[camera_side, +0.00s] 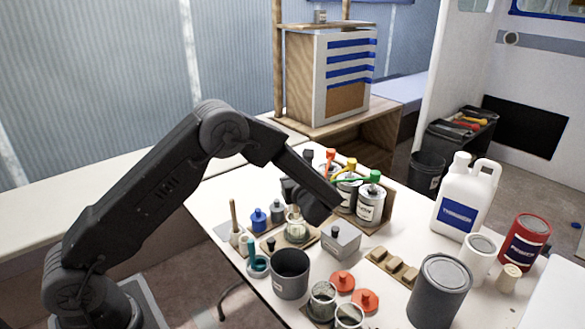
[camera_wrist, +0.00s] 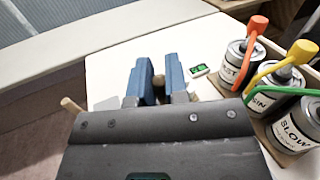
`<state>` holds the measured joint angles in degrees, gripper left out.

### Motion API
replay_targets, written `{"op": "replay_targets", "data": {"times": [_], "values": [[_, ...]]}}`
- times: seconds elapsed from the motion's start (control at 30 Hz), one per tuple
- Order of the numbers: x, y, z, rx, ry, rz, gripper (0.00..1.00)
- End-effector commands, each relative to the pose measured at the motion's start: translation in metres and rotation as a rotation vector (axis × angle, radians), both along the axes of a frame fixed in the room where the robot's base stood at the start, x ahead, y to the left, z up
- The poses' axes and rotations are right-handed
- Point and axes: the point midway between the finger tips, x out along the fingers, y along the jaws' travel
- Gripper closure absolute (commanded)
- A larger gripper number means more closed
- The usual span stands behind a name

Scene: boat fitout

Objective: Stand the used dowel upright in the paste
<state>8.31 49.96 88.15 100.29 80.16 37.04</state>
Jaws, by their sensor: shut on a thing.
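My gripper (camera_side: 293,192) is low over the table, partly hidden behind my own forearm in the side view. In the wrist view its two blue-padded fingers (camera_wrist: 159,82) are closed on the brown, rounded end of a wooden dowel (camera_wrist: 158,80). In the side view a short tan length of the dowel shows below the fingers, over a glass jar (camera_side: 297,230) of pale paste. The dowel looks roughly upright. I cannot tell whether its lower end is in the paste or just above it. The jar stands on a brown board.
Another wooden stick (camera_side: 233,215) stands in a small holder at the left. Labelled cans (camera_side: 370,205) with coloured pumps stand behind right. A white jug (camera_side: 462,205) is farther right.

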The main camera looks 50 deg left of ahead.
Motion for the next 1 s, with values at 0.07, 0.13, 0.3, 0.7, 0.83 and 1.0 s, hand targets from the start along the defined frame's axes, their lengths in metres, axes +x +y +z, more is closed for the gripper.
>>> {"op": "replay_targets", "data": {"times": [0.07,0.13,0.3,0.7,0.83,1.0], "values": [[0.000,0.000,-0.007,0.001,0.003,-0.001,1.00],[0.001,-0.001,-0.012,0.001,0.003,-0.001,1.00],[0.002,-0.001,-0.025,0.001,0.002,-0.001,1.00],[0.003,-0.002,-0.052,0.001,0.002,0.000,1.00],[0.003,-0.002,-0.056,0.000,0.001,0.000,1.00],[0.003,-0.002,-0.058,0.000,0.001,0.000,1.00]]}}
